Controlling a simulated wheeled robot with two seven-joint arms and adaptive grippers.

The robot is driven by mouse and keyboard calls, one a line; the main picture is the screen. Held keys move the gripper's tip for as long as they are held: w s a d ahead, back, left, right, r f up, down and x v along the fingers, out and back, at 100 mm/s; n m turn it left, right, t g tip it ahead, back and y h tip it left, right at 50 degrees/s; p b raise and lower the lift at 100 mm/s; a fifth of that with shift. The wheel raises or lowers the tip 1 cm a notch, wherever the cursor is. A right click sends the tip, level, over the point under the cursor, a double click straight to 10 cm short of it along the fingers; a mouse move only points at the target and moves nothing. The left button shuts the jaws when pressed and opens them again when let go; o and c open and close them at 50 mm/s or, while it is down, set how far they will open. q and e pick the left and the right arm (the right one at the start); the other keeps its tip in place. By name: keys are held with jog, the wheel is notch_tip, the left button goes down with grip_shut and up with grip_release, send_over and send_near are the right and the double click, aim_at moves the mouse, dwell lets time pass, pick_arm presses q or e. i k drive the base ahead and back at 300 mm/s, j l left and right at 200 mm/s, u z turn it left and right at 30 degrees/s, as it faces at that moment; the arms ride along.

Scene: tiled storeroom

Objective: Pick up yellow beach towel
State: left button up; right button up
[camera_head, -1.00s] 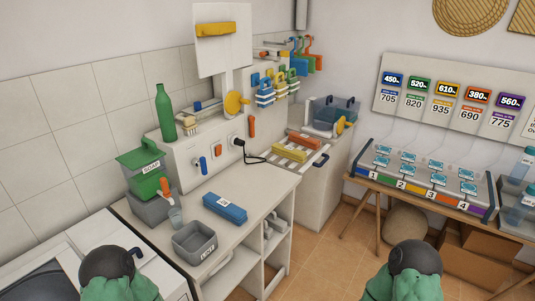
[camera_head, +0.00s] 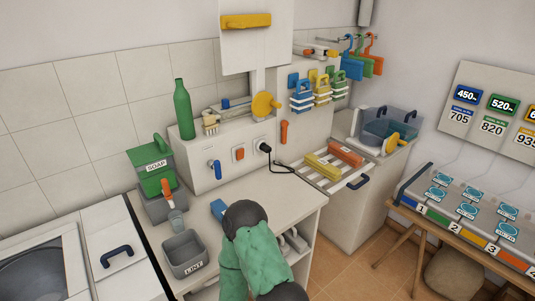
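A yellow rolled or folded bundle (camera_head: 322,167) lies on the white slatted rack (camera_head: 334,182) at the right end of the counter, beside an orange bundle (camera_head: 345,154). It looks like cloth, but I cannot tell for sure that it is the beach towel. Another yellow roll-shaped thing (camera_head: 246,20) is fixed on the white wall panel at the top. One of my arms reaches up from the bottom middle over the counter, well short of the rack. Neither gripper shows; the fingers are out of view or hidden behind the arm.
A blue bundle (camera_head: 218,208) is mostly hidden by my arm. A grey lint bin (camera_head: 184,254), green soap box (camera_head: 155,165) and green bottle (camera_head: 183,110) stand at left. Striped items (camera_head: 321,88) hang above the rack. A black cable (camera_head: 275,160) runs near the rack's left side.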

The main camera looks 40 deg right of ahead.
aim_at(323, 167)
jog(key=l+u, duration=0.1)
jog(key=l, duration=0.3)
jog(key=k+l+u, duration=0.15)
jog(key=l, duration=0.25)
jog(key=k+l+u, duration=0.1)
jog(key=l, duration=0.3)
jog(key=k+l+u, duration=0.15)
jog(key=l, duration=0.25)
jog(key=k+l+u, duration=0.1)
jog(key=l, duration=0.25)
jog(key=k+l+u, duration=0.15)
jog(key=l, duration=0.2)
jog(key=k+l+u, duration=0.1)
jog(key=l, duration=0.25)
jog(key=k, duration=0.1)
